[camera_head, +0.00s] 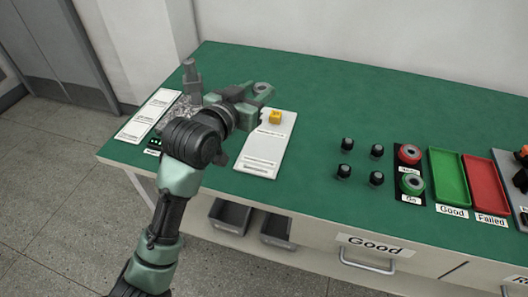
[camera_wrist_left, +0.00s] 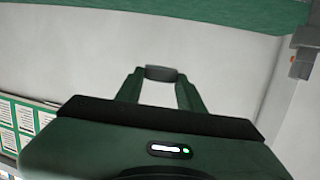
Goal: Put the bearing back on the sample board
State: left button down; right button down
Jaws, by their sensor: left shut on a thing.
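My left gripper (camera_head: 260,92) is shut on the bearing (camera_head: 262,87), a small grey ring, above the back left part of the table. In the left wrist view the grey bearing (camera_wrist_left: 161,73) is pinched between the two fingertips of my left gripper (camera_wrist_left: 162,80). A white board (camera_head: 262,155) with printed labels and a yellow block (camera_head: 274,116) lies just in front of the gripper. Another white labelled board (camera_head: 150,116) lies at the left. I cannot tell which is the sample board. My right gripper is not in view.
A grey machine (camera_head: 190,85) stands behind my left arm. Several black knobs (camera_head: 346,145), red and green buttons (camera_head: 409,153), a green tray (camera_head: 449,175) and a red tray (camera_head: 485,180) are to the right. The green table top (camera_head: 350,100) is clear at the back middle.

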pick_arm(q)
jog(key=shift+w+d, duration=0.2)
jog(key=shift+d, duration=0.15)
jog(key=b, duration=0.1)
send_over(260, 153)
notch_tip(260, 153, down, 14)
jog(key=shift+f, duration=0.85)
notch_tip(260, 153, down, 4)
jog(key=shift+r+b, duration=0.1)
jog(key=shift+b, duration=0.3)
jog(key=c, duration=0.9)
grip_release()
